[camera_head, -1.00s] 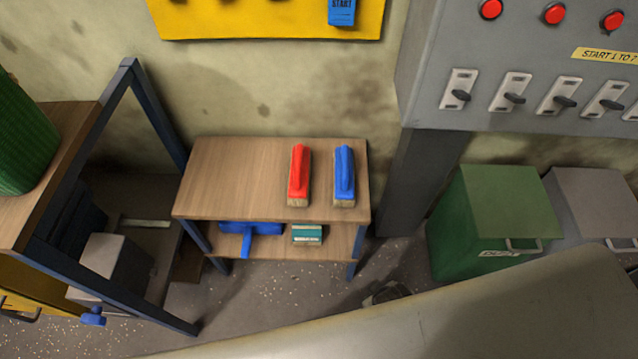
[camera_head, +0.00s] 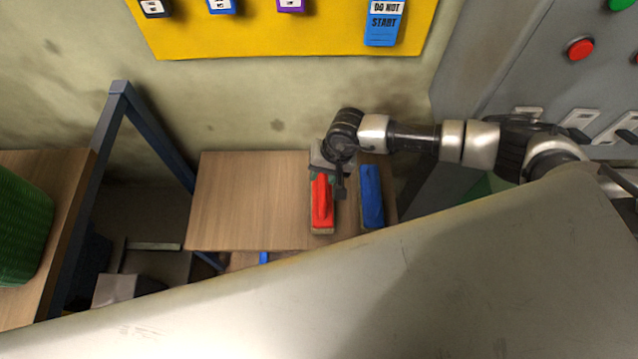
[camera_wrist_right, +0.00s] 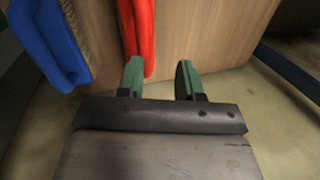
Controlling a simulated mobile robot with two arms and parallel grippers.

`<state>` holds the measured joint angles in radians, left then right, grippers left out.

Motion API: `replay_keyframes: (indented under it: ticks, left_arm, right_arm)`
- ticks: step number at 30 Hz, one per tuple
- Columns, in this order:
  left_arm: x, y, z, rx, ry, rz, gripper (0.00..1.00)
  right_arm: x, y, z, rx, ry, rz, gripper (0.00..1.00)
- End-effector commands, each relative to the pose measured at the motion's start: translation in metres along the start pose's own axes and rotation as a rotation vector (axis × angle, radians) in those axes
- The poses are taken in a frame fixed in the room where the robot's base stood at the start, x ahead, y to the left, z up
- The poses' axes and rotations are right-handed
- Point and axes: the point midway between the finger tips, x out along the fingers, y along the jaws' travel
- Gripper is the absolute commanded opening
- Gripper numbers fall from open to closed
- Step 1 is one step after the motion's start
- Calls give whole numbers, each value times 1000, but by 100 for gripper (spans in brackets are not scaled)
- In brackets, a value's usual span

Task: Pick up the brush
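Two brushes lie side by side on a small wooden table (camera_head: 245,200). The red brush (camera_head: 322,205) is on the left and the blue brush (camera_head: 371,198) on the right in the head view. My right gripper (camera_head: 338,178) is over the back end of the red brush. In the right wrist view the gripper (camera_wrist_right: 158,80) is open, with two green fingertips apart. The red brush (camera_wrist_right: 139,35) lies by the left fingertip, not clearly between the fingers; whether they touch cannot be told. The blue brush (camera_wrist_right: 50,40) is farther left there. My left gripper is not in view.
A large pale metal surface (camera_head: 400,290) fills the foreground. A blue-framed bench (camera_head: 118,120) with a green container (camera_head: 22,225) stands left. A yellow tag board (camera_head: 270,30) hangs behind, and a grey control panel (camera_head: 540,70) is at right. The table's left part is clear.

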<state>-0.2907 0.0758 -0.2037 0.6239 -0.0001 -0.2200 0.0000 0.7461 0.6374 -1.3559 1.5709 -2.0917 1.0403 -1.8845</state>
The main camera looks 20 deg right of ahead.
Motion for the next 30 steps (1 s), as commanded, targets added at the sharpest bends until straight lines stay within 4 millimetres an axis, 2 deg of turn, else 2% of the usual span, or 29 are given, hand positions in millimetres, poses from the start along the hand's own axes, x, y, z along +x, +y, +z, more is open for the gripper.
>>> replay_keyframes:
  ticks: [1, 4, 13, 19, 27, 30]
  left_arm:
    - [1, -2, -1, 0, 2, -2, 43]
    - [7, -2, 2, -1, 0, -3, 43]
    - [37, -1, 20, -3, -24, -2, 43]
    - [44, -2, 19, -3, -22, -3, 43]
    - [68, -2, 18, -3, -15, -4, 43]
    - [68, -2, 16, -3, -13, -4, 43]
  right_arm:
    - [-2, 8, -7, -45, 24, 44, 36]
    - [5, 16, -11, -83, 40, 82, 36]
    - [51, 19, -13, -81, 39, 80, 36]
    - [64, 20, -14, -80, 39, 78, 36]
    - [104, 24, -17, -78, 38, 77, 36]
    - [105, 24, -17, -79, 38, 77, 36]
